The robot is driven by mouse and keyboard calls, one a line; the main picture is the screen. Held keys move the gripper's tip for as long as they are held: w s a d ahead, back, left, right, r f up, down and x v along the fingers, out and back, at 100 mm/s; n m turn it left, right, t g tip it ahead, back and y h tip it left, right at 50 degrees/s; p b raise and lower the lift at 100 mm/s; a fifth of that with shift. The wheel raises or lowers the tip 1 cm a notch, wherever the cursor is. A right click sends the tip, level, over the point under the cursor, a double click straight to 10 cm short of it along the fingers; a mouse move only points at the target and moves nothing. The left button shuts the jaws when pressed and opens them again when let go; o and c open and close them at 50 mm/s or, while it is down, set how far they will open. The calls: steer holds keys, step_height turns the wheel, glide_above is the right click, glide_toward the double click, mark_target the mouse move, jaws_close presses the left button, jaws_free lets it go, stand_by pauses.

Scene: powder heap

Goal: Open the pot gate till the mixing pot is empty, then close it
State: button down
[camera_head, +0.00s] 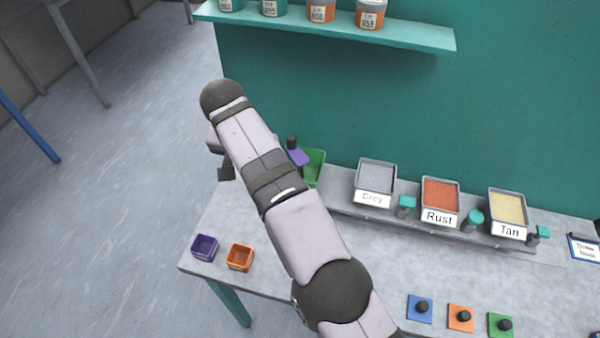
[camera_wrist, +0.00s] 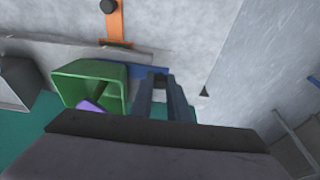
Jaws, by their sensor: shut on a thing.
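In the wrist view, my gripper (camera_wrist: 161,80) has its two dark fingers close together. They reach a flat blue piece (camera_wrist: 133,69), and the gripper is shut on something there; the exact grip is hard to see. An open green container (camera_wrist: 66,78) is left of the fingers, with a purple part (camera_wrist: 91,105) in front of its opening. The container also shows in the head view (camera_head: 316,164), partly behind my arm, next to a purple piece (camera_head: 298,158) with a dark knob. I cannot make out for certain which thing is the mixing pot or its gate.
Grey (camera_head: 377,174), Rust (camera_head: 441,195) and Tan (camera_head: 509,210) bins stand along the wall. A purple cup (camera_head: 205,247) and an orange cup (camera_head: 240,257) stand at the table's left end. Blue, orange and green squares with dark knobs lie at the front right.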

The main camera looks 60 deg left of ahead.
steer(key=shift+w, duration=0.25)
steer(key=c, duration=1.8)
jaws_free()
steer(key=shift+d, duration=0.15)
steer(key=shift+o, duration=0.2)
steer(key=shift+s, duration=0.1)
step_height(320, 180, up, 8)
steer(key=p, duration=0.8)
steer(key=shift+f+p, duration=0.25)
steer(key=shift+p, duration=0.15)
